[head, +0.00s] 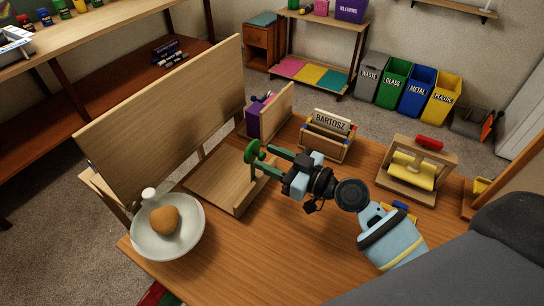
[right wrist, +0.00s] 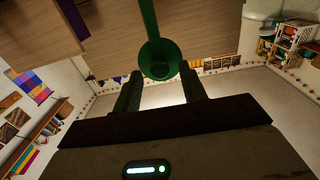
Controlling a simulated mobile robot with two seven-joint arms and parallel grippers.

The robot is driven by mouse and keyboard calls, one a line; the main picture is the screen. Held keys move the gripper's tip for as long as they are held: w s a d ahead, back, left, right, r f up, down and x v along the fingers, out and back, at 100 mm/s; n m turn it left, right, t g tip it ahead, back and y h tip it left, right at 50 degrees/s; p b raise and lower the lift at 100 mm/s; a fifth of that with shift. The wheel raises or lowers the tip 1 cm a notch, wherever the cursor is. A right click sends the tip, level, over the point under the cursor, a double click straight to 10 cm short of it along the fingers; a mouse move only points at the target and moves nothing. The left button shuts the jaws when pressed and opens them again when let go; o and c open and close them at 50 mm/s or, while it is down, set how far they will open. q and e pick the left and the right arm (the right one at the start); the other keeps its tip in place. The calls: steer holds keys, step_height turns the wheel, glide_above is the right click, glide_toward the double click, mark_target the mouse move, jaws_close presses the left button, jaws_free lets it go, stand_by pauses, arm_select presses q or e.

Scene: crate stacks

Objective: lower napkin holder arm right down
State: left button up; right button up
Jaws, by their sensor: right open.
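A wooden stand (head: 215,190) on the table has a low front lip and a tall board behind it; I take it to be the napkin holder. A green arm with a round end (head: 251,151) shows at its right side. In the right wrist view the green arm (right wrist: 149,18) comes down from above, and its round end lies in line with the gap between my fingers. My right gripper (head: 262,160) is open, its green fingers pointing left at the round end. I cannot tell whether they touch it. My left gripper is not in view.
A pale bowl (head: 190,242) with a brown round item stands at the front left. A BARTOSZ box (head: 327,145) and a wooden frame with a yellow roll (head: 396,185) stand to the right. The table front (head: 270,255) is clear. Bins stand on the floor behind.

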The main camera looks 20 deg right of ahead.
steer(key=shift+a, duration=0.1)
steer(key=c, duration=0.9)
jaws_close()
steer(key=shift+w, duration=0.1)
